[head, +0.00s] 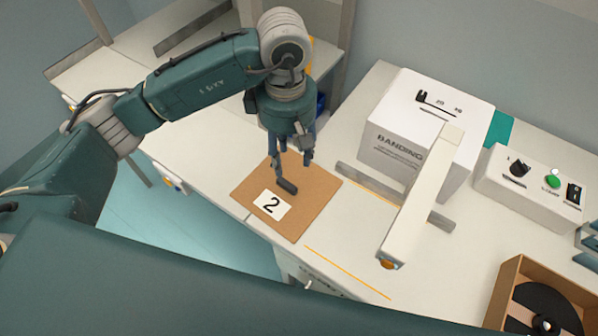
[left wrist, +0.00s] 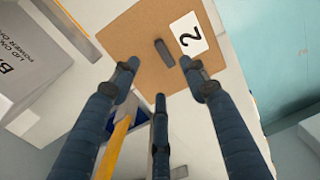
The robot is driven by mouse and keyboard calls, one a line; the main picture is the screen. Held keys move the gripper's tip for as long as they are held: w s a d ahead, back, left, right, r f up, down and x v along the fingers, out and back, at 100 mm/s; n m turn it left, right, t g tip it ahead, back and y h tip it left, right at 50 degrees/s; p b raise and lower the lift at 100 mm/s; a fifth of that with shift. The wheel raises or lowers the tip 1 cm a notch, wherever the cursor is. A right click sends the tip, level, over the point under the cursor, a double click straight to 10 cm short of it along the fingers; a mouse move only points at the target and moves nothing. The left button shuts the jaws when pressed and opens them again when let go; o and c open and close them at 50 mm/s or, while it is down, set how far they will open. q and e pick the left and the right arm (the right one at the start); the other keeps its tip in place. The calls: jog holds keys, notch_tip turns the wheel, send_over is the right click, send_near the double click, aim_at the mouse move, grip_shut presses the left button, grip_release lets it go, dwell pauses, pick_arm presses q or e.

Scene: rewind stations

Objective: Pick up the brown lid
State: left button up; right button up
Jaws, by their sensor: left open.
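The brown lid (head: 314,199) is a flat square board with a white "2" label and a short dark handle (head: 286,187). It lies near the edge of the white table. My left gripper (head: 292,158) is above the lid, pointing down, with its fingers spread and nothing between them. In the left wrist view the lid (left wrist: 130,40) lies beyond the open fingertips (left wrist: 160,84). The handle (left wrist: 164,52) shows just beyond the gap between them, apart from the fingers. My right gripper is not in view.
A white banding machine (head: 425,125) with a long arm (head: 425,195) stands right of the lid. A control box (head: 530,185) with a green button is farther right. An open brown box (head: 510,275) holds a black reel (head: 545,308). Free tabletop (head: 330,255) lies in front.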

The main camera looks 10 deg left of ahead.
aim_at(288, 182)
pick_arm(q)
jog(key=f, duration=0.3)
jog(key=f+p, duration=0.1)
jog(key=f, duration=0.1)
jog(key=shift+s+a, duration=0.15)
jog(key=shift+s, duration=0.1)
jog(key=shift+f+p, duration=0.25)
jog(key=shift+p, duration=0.05)
jog(key=f, duration=0.1)
jog(key=f+p, duration=0.1)
jog(key=f, duration=0.1)
jog(key=f+p, duration=0.1)
jog(key=shift+w+a+f, duration=0.2)
jog(key=shift+w, duration=0.05)
jog(key=shift+f, duration=0.35)
jog(key=shift+w, duration=0.1)
jog(key=shift+c, duration=0.8)
grip_shut()
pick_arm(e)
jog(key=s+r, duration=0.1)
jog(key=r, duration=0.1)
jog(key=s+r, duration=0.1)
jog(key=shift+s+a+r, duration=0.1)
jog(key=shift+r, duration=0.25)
